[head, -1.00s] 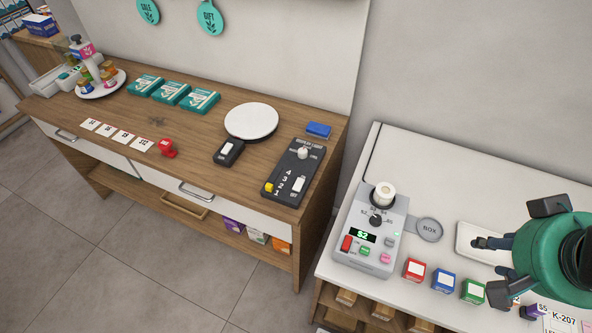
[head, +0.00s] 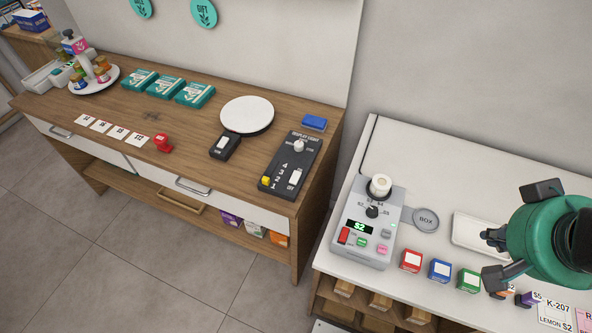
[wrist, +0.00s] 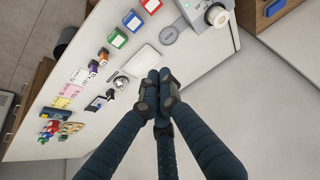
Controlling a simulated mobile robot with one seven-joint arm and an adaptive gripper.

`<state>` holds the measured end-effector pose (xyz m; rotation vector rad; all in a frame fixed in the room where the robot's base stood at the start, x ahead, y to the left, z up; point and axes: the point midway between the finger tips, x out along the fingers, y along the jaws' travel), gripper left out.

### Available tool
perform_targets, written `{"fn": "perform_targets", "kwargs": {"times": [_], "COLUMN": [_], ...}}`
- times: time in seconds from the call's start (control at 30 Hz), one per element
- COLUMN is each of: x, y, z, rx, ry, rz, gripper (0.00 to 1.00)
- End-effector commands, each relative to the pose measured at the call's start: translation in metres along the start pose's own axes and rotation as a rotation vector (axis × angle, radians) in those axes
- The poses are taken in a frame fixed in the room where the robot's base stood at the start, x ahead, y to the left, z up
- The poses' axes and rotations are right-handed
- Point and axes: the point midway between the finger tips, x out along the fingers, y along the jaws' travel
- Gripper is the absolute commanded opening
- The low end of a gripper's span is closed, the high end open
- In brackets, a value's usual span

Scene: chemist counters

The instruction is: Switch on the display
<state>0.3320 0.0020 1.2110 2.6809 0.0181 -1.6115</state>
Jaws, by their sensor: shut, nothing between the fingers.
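A black panel (head: 290,165) marked DISPLAY LIGHT lies on the wooden counter's right end in the head view. It has a round pale knob (head: 299,146), a column of numbers, a yellow piece (head: 265,181) at its lower left and a white rocker switch (head: 294,176) with OFF printed beside it. Left of it is a round white turntable-like disc (head: 247,114) with a small black switch box (head: 225,146) at its front. My gripper (head: 494,258) is over the white counter at right, well away from the panel. Its fingers are together and empty in the wrist view (wrist: 159,82).
A grey machine (head: 365,225) with a green readout stands on the white counter (head: 420,150), with coloured boxes (head: 440,270) and a white tray (head: 476,232) beside it. A red stamp-like object (head: 162,143) and a blue block (head: 314,123) lie on the wooden counter (head: 190,130).

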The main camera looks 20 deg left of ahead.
Motion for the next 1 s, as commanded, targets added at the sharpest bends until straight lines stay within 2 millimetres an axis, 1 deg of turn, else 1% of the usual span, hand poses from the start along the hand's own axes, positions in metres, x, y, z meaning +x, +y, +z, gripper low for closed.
{"fn": "perform_targets", "kwargs": {"times": [0.17,0.27,0.47,0.6,0.77,1.0], "x": [0.002,0.004,0.012,0.022,0.036,0.060], "y": [-0.009,-0.017,-0.042,-0.064,-0.094,-0.145], "z": [-0.016,-0.030,-0.065,-0.089,-0.113,-0.143], "rx": [-0.055,-0.107,-0.244,-0.350,-0.471,-0.656], "ry": [-0.018,-0.032,-0.065,-0.089,-0.115,-0.150], "rz": [-0.011,-0.020,-0.044,-0.062,-0.084,-0.116], "gripper": [0.00,0.00,0.00,0.00,0.00,0.00]}}
